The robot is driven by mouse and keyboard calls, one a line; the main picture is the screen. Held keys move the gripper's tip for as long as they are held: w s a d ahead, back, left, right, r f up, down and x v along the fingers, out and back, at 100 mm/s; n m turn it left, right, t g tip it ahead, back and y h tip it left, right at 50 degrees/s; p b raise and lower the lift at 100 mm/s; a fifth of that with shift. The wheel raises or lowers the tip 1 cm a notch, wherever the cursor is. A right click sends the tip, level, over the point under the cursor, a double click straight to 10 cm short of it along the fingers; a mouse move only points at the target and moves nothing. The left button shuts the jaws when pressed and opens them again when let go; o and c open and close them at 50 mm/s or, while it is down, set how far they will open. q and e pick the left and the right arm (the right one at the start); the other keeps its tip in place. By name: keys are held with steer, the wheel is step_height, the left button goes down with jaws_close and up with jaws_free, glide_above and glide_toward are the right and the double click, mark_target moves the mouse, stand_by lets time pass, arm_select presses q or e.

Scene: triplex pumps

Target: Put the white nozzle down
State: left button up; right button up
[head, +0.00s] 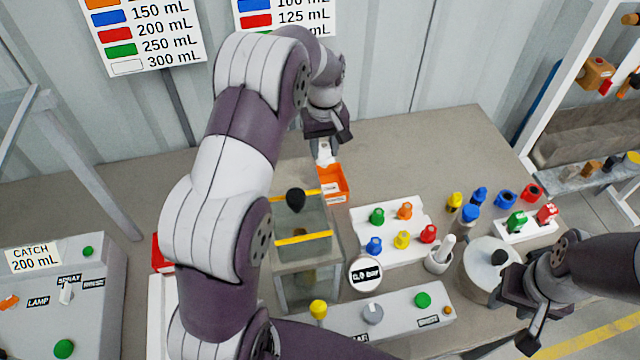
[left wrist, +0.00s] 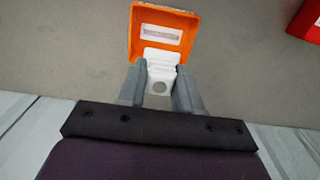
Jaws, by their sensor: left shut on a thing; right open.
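The white nozzle (left wrist: 161,77) sits between the two fingers of my left gripper (left wrist: 160,88) in the left wrist view. The gripper is shut on it. In the head view my left gripper (head: 325,146) is at the back of the table, and the nozzle (head: 325,157) shows just below its fingers. My right gripper (head: 513,318) is open near the table's front right.
A white tray (head: 385,256) with several coloured nozzles stands mid-table, beside a glass tank (head: 310,275). A round white-topped drum (head: 478,285) stands near my right gripper. A red box (left wrist: 308,22) is near the orange tray. The table's back right is clear.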

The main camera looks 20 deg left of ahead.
mark_target(323, 166)
arm_select(q)
step_height(323, 166, down, 9)
steer(key=shift+s+p, duration=0.15)
steer(key=shift+p, duration=0.65)
steer(key=shift+f, duration=0.2)
steer(key=o, duration=1)
steer(key=shift+o, duration=0.2)
step_height(323, 166, up, 12)
steer(key=shift+r+b, duration=0.15)
steer(key=shift+b, duration=0.45)
